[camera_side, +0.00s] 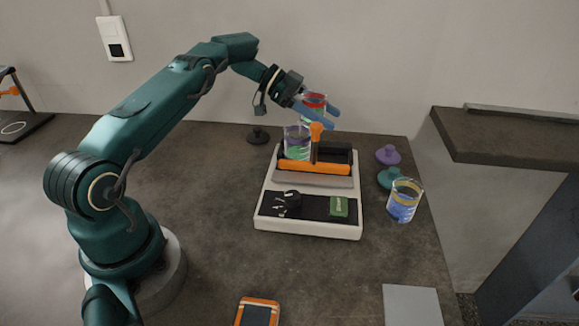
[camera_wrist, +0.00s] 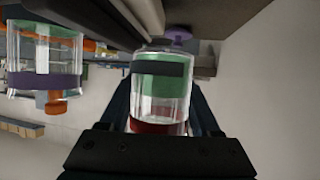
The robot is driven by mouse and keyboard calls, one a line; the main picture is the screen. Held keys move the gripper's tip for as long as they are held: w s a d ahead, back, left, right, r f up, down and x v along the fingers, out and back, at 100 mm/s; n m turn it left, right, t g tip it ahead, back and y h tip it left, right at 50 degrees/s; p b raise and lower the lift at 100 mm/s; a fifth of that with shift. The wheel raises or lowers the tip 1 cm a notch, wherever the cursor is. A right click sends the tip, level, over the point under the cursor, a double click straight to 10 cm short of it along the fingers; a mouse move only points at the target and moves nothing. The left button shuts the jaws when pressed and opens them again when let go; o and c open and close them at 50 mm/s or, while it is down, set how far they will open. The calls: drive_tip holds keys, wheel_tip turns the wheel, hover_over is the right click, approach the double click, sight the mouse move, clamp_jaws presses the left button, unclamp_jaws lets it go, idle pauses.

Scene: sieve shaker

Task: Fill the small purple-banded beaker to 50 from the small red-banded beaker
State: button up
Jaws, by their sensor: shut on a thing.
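My gripper (camera_side: 318,112) is shut on the small red-banded beaker (camera_side: 314,101) and holds it raised, just behind and right of the purple-banded beaker. In the wrist view the red-banded beaker (camera_wrist: 160,98) sits between the fingers, with green contents at the end away from its red band. It looks about upright, not clearly tilted. The small purple-banded beaker (camera_side: 297,143) stands upright on the left of the white device, with green contents low in it. It also shows in the wrist view (camera_wrist: 45,55), apart from the held beaker. Its scale marks are too small to read.
The white device (camera_side: 308,232) has an orange bar (camera_side: 314,168) and an upright orange knob (camera_side: 317,130) close to the beakers. A yellow-banded beaker (camera_side: 404,203) with blue contents stands right, near purple (camera_side: 388,155) and teal (camera_side: 391,179) knobbed pieces.

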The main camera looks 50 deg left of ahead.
sight(324, 99)
drive_tip(key=shift+s+r, duration=0.1)
drive_tip(key=shift+r, duration=0.05)
drive_tip(key=shift+s+d+r+m+t, duration=0.25)
drive_tip(key=shift+s+m+t, duration=0.15)
drive_tip(key=shift+m, duration=0.3)
drive_tip(key=shift+m+t+y, duration=0.4)
drive_tip(key=shift+m+t, duration=0.2)
drive_tip(key=shift+m, duration=0.1)
drive_tip(key=r, duration=0.2)
drive_tip(key=s+r, duration=0.1)
drive_tip(key=r, duration=0.1)
drive_tip(key=shift+d, duration=0.35)
drive_tip(key=shift+s+d+r+m+t+y, duration=0.15)
drive_tip(key=shift+s+d+r+m+t, duration=0.15)
drive_tip(key=shift+s+m, duration=0.2)
drive_tip(key=shift+s+d+r+m+t+y, duration=0.15)
drive_tip(key=shift+s+d+m+t, duration=0.1)
drive_tip(key=shift+s+m+t, duration=0.2)
drive_tip(key=shift+s+d+r+m+t+b, duration=0.15)
drive_tip(key=shift+r+m+t+b, duration=0.25)
drive_tip(key=shift+m+b, duration=0.7)
drive_tip(key=shift+r+m+t+b, duration=0.35)
drive_tip(key=shift+r+b, duration=0.05)
drive_tip(key=shift+b, duration=0.65)
idle(1.5)
drive_tip(key=shift+f+b, duration=0.15)
drive_tip(key=shift+b, duration=0.25)
idle(0.7)
